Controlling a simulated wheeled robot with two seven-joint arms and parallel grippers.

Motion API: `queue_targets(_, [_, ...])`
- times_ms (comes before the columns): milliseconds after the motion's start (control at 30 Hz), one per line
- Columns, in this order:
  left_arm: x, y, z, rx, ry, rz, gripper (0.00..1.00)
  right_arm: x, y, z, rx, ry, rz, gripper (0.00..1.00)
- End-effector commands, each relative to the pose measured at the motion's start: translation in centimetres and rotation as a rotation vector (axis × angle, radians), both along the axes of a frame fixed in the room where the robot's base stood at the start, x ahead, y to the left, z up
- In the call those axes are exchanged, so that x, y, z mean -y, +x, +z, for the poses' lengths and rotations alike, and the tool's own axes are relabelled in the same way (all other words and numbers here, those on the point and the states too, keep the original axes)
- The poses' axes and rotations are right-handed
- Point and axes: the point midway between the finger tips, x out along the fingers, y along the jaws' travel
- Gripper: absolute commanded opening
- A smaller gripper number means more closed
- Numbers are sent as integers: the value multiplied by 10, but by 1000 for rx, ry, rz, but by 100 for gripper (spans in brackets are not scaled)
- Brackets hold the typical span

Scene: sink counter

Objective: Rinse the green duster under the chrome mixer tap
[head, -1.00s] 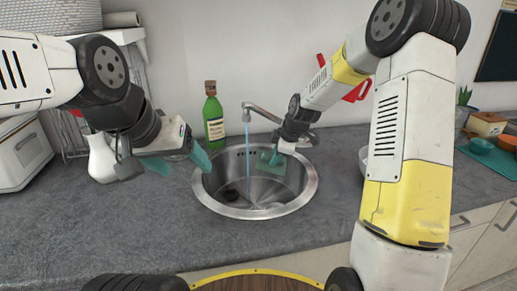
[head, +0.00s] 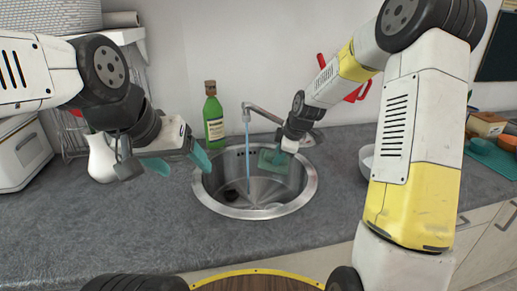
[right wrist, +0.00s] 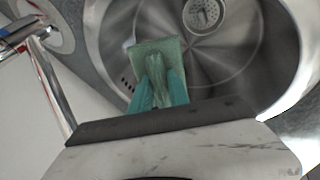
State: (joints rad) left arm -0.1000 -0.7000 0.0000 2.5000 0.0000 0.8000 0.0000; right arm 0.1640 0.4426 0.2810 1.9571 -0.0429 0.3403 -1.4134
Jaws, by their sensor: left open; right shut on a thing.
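The green duster (head: 272,160) is inside the round steel sink (head: 309,190), at its back right. It also shows in the right wrist view (right wrist: 158,50), pinched between teal fingertips. My right gripper (right wrist: 158,88) is shut on it and holds it over the bowl. The chrome mixer tap (head: 262,112) is on, and a thin blue stream (head: 247,150) falls from its spout into the bowl. The duster is to the right of the stream, apart from it in the picture. My left gripper (head: 180,163) is open and empty above the counter, left of the sink.
A green bottle (head: 213,118) stands behind the sink on the left. A white vase (head: 101,158) is near my left gripper. A white bowl (head: 368,160) is right of the sink, partly behind my right arm. The front counter (head: 140,230) is clear.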

Motion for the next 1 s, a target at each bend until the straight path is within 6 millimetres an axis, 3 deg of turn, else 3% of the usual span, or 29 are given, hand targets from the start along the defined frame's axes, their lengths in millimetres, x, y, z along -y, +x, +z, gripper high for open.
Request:
queue_targets(433, [0, 0, 0, 0, 0, 0, 73, 20, -27, 26, 0, -1, -1, 0])
queue_targets(1000, [0, 0, 0, 0, 0, 0, 73, 20, -30, 28, -1, -1, 0, 0])
